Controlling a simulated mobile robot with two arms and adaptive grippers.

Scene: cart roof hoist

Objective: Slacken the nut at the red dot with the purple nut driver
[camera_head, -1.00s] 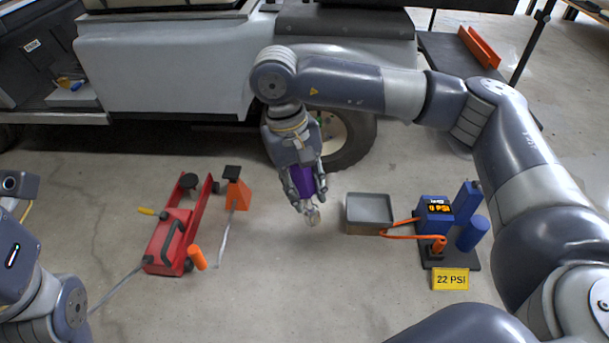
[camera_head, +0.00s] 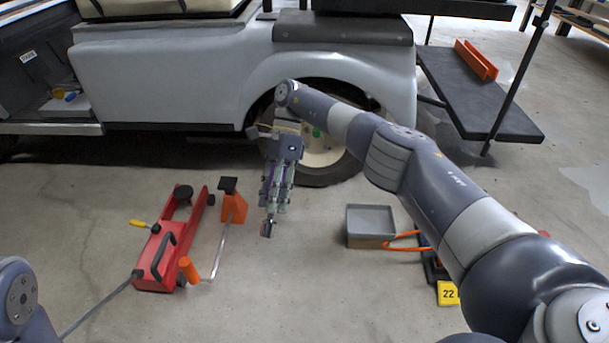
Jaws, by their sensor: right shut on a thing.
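My right gripper (camera_head: 275,207) points down over the floor in front of the cart's wheel, shut on the purple nut driver (camera_head: 270,172). Only a narrow strip of purple shows between the fingers, and the tool's end (camera_head: 267,229) sticks out below them. The wheel (camera_head: 323,152) has a pale hub and a dark tyre, partly covered by my right arm. A green dot (camera_head: 316,132) shows on the hub. I cannot see a red dot or its nut. My left gripper is out of view; only a left arm link shows at the lower left.
A red floor jack (camera_head: 160,255) and an orange stand (camera_head: 233,205) are left of my right gripper. A grey tray (camera_head: 370,218) stands to its right, with an orange hose (camera_head: 402,247) and a yellow sign (camera_head: 447,293). The floor below the gripper is clear.

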